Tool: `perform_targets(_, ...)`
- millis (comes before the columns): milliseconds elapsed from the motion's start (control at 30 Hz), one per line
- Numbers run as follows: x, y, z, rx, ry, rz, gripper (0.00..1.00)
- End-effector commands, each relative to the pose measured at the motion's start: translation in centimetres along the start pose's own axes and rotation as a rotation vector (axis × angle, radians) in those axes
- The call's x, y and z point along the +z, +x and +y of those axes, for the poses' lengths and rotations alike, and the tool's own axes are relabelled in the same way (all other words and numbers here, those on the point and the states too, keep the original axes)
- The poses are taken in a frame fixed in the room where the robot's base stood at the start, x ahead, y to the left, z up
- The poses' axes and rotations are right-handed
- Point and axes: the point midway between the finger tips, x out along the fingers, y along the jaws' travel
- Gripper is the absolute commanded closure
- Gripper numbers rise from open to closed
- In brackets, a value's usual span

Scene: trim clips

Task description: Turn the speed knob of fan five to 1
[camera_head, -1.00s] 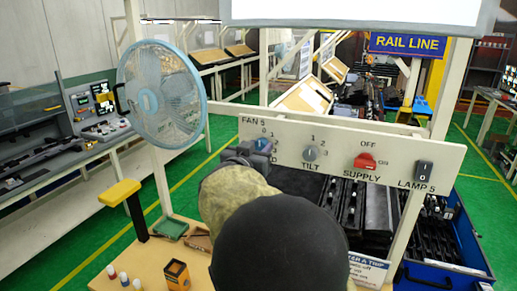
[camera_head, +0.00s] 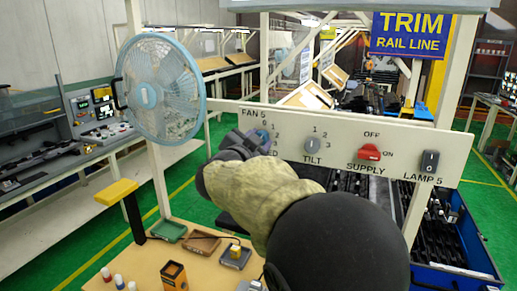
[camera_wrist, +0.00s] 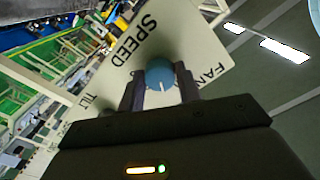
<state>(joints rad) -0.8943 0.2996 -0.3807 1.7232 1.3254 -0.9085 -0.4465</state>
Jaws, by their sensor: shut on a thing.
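The panel (camera_head: 345,160) for fan five carries the labels FAN 5, SPEED and TILT. The blue speed knob (camera_wrist: 160,73) shows between the fingers in the wrist view. Its white mark points down in that picture, obliquely between the FAN and TILT sides; the numeral it meets is hidden. My gripper (camera_wrist: 160,88) is shut on the knob, one finger on each side. In the head view my gripper (camera_head: 250,143) covers most of the knob and part of the SPEED label. The light-blue fan (camera_head: 160,88) stands to the left.
The grey tilt knob (camera_head: 312,145), red supply switch (camera_head: 370,152) and dark lamp switch (camera_head: 429,161) sit to the right on the same panel. A wooden table (camera_head: 190,262) below holds small trays and an orange-black box (camera_head: 174,276). A blue crate (camera_head: 475,260) stands at lower right.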

Motion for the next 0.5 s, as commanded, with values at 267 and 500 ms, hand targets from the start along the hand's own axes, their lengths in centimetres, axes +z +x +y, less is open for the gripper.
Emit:
perform_targets(267, 0.2, 0.02, 0.15, 0.003, 0.112, -0.001, 0.89)
perform_targets(500, 0.16, 0.0, 0.08, 0.003, 0.132, -0.002, 0.89)
